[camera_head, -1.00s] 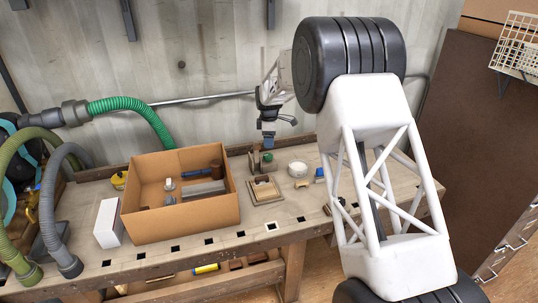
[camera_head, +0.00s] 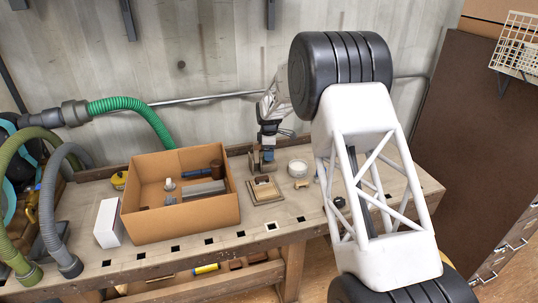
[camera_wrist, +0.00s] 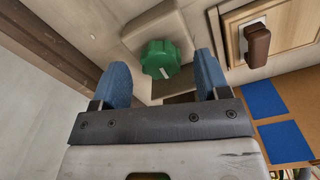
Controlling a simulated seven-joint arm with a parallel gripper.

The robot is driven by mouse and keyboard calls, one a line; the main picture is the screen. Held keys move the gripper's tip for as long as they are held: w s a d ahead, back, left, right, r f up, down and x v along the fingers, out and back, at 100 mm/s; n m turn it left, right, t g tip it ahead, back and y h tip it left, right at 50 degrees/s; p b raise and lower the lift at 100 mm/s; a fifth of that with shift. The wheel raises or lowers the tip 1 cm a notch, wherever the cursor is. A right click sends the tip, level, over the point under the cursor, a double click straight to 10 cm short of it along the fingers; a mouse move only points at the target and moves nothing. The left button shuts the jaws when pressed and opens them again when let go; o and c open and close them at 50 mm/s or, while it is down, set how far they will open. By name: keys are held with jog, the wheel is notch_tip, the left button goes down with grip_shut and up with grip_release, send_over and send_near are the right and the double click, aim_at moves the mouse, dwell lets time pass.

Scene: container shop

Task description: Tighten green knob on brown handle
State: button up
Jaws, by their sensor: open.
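The green knob (camera_wrist: 160,58) is ribbed with a white mark and sits on a beige block in the wrist view. My gripper (camera_wrist: 162,72) is open, with one blue finger on each side of the knob; gaps show between the knob and both fingers. The brown handle (camera_wrist: 257,41) stands on a light wooden framed panel (camera_wrist: 291,38) to the right of the knob. In the head view my gripper (camera_head: 267,157) is low over the bench and hides the knob. The brown handle (camera_head: 262,180) shows just below it, on its small framed panel.
On the bench (camera_head: 306,207) an open cardboard box (camera_head: 185,232) holding a mallet stands to the left. A white box (camera_head: 108,222) is beside it. A round white container (camera_head: 298,168) is right of my gripper. The grey wall is close behind.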

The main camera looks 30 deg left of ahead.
jog(key=shift+f, duration=0.75)
jog(key=c, duration=0.9)
jog(key=shift+c, duration=0.2)
jog(key=shift+m, duration=0.7)
jog(key=o, duration=0.9)
